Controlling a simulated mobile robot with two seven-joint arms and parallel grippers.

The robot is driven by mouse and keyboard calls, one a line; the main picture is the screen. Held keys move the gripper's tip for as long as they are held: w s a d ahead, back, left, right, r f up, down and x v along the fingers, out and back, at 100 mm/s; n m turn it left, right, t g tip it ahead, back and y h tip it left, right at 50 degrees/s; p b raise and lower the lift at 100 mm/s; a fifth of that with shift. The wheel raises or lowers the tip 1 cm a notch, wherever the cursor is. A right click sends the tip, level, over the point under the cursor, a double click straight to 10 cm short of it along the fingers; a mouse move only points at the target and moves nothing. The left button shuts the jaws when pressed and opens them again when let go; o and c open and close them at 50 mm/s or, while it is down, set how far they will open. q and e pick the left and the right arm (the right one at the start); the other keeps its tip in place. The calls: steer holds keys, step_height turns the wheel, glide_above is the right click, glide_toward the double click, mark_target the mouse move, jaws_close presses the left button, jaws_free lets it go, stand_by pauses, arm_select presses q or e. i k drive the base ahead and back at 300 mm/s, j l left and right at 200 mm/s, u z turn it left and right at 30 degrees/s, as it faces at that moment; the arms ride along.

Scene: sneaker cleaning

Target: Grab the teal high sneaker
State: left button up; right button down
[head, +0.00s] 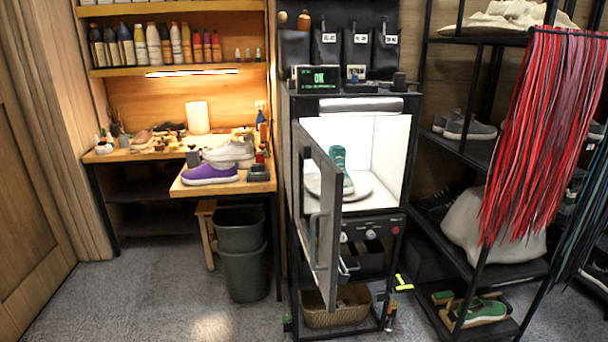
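The teal high sneaker (340,163) stands upright inside the lit white cabinet (384,150), on a round pale turntable (362,191). The cabinet's grey framed door (318,215) is swung open toward me and hides the left part of the turntable and some of the sneaker's lower part. Neither of my grippers shows in the head view, so I cannot see their state.
A wooden workbench (205,188) at left holds a purple sneaker (210,173) and tools. Dark bins (241,230) stand below it. A black shoe rack (470,155) with red hanging strands (540,120) is at right. Carpet (170,300) in front is clear.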

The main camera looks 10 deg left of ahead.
mark_target(337, 153)
steer(key=i+l+u, duration=0.3)
steer(key=i+l, duration=0.85)
steer(key=l, duration=0.1)
